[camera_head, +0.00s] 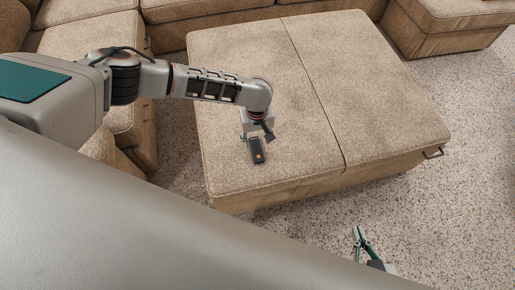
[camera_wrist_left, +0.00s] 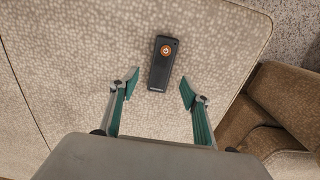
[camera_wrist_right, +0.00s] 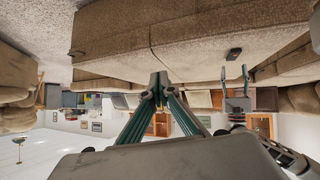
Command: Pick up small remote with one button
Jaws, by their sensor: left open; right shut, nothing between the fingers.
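The small black remote with one orange-ringed button (camera_head: 257,151) lies on the beige ottoman (camera_head: 230,165), near its front left part. In the left wrist view the remote (camera_wrist_left: 162,68) lies beyond and between the fingertips. My left gripper (camera_wrist_left: 158,90) is open and empty above the ottoman. In the head view my left gripper (camera_head: 258,134) is right behind the remote and partly hides itself under the wrist. My right gripper (camera_head: 360,240) is shut and empty, low in front of the ottoman. The right wrist view shows its closed fingertips (camera_wrist_right: 159,80) and the remote (camera_wrist_right: 234,54) in the distance.
A beige sectional sofa (camera_head: 205,18) runs behind the ottoman and along its left side. The ottoman has a dark handle (camera_head: 434,153) on its right side. Speckled carpet (camera_head: 460,190) lies open to the right and in front. The ottoman top around the remote is clear.

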